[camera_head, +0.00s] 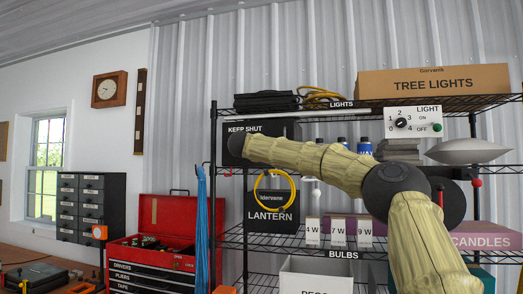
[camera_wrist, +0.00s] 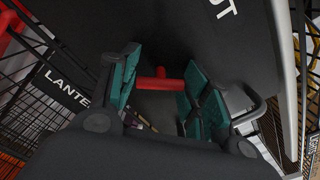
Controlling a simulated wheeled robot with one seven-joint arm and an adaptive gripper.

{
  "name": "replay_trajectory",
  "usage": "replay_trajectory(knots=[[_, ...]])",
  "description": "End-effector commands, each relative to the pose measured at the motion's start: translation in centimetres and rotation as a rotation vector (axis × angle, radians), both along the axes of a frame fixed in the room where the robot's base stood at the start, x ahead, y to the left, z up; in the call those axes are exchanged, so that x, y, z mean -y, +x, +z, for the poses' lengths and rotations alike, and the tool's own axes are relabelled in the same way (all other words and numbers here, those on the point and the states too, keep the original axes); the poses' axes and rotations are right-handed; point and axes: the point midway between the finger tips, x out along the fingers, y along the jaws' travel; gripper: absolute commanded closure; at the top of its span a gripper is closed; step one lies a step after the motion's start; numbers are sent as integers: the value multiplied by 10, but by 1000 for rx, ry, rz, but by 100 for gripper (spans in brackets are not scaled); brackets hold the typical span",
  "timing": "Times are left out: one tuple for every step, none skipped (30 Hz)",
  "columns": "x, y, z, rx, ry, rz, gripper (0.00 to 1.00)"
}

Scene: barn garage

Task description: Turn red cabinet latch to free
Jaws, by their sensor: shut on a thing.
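The red latch (camera_wrist: 160,84) shows in the wrist view as a short red bar with a stem, between the teal finger pads of my gripper (camera_wrist: 157,88). My gripper is shut on the latch. The latch's mount is partly hidden by the fingers. A dark cabinet marked KEEP SHUT (camera_head: 270,127) stands on the upper shelf in the head view. Its dark panel (camera_wrist: 215,45) fills the top of the wrist view. In the head view my arm reaches across to the cabinet's left front, and my fingers and the latch cannot be made out there.
A black LANTERN box (camera_head: 262,222) with a yellow loop stands on the shelf below. The wire rack (camera_head: 212,150) has a post close left of my wrist. A red tool chest (camera_head: 160,215) and blue straps (camera_head: 202,235) are at the left. A light switch box (camera_head: 413,122) is at the right.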

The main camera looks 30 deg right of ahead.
Motion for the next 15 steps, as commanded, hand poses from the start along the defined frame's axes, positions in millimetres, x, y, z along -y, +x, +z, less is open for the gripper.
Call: replay_trajectory(knots=[[-1,0,0,-35,-29,1,77],[-1,0,0,-57,-48,1,77],[-1,0,0,-86,-73,1,77],[-1,0,1,-108,-92,1,77],[-1,0,1,-130,-111,2,77],[-1,0,0,-160,-135,2,77],[-1,1,0,-181,-153,2,77],[-1,1,0,-202,-170,2,77],[-1,1,0,-230,-194,2,77],[0,1,0,-252,-213,2,77],[0,0,0,-272,-230,2,77],[0,0,0,-299,-252,2,77],[0,0,0,-318,-269,2,77],[0,0,0,-337,-286,2,77],[0,0,0,-361,-306,2,77]])
